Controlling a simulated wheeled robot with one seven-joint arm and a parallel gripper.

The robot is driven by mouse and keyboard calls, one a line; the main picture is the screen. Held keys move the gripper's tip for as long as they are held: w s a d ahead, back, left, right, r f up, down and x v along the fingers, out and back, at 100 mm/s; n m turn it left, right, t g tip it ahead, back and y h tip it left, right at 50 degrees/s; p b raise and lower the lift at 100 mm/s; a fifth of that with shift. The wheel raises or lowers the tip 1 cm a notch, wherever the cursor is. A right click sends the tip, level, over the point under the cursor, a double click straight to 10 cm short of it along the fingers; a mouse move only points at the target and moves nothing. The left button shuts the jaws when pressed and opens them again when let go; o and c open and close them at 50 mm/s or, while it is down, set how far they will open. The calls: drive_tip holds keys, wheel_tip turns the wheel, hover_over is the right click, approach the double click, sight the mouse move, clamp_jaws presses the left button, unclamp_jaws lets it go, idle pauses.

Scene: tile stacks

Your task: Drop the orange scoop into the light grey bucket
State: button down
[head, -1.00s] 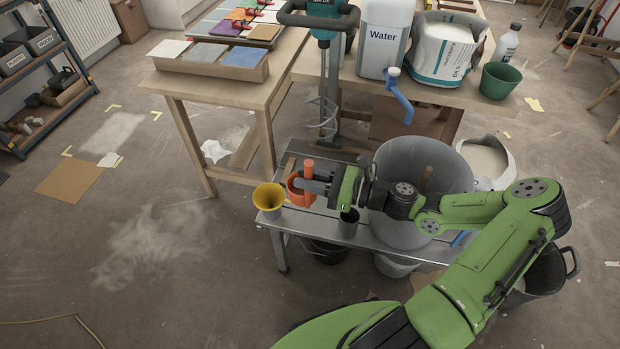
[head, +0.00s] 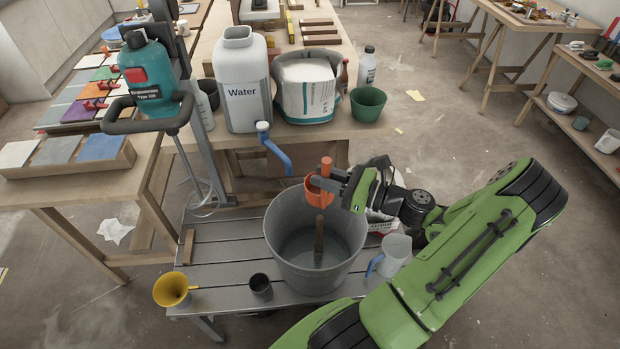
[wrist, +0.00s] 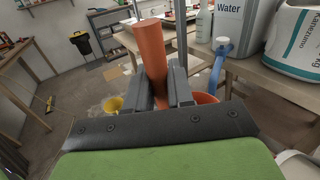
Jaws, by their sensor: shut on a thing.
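The orange scoop (head: 318,193) is held by its upright handle in my gripper (head: 340,176), which is shut on it. In the wrist view the scoop's handle (wrist: 152,62) stands between the two fingers of my gripper (wrist: 164,88), and part of its cup shows low on the right. The large light grey bucket (head: 290,258) stands on the slatted grey bench. In the head view the scoop overlaps the bucket's far rim, with its cup at about rim height or above. I cannot tell exactly how far inside the rim it is.
A wooden stick (head: 319,240) stands inside the bucket. On the bench are a yellow funnel (head: 173,290), a small black cup (head: 260,287) and a clear jug (head: 396,255). Behind are a water canister (head: 243,85) with a blue tap, a powder sack (head: 309,90) and a green pot (head: 368,104).

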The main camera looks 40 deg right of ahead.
sight(326, 195)
drive_tip(key=shift+s+a+f+b, duration=0.15)
drive_tip(key=shift+s+f+b, duration=0.05)
drive_tip(key=shift+f+b, duration=0.1)
wheel_tip(326, 195, down, 6)
drive_tip(key=b, duration=0.6)
drive_tip(key=shift+r, duration=0.35)
drive_tip(key=c, duration=0.9)
unclamp_jaws()
drive_tip(key=p+v, duration=0.4)
drive_tip(key=v, duration=1.1)
drive_tip(key=shift+s, duration=0.35)
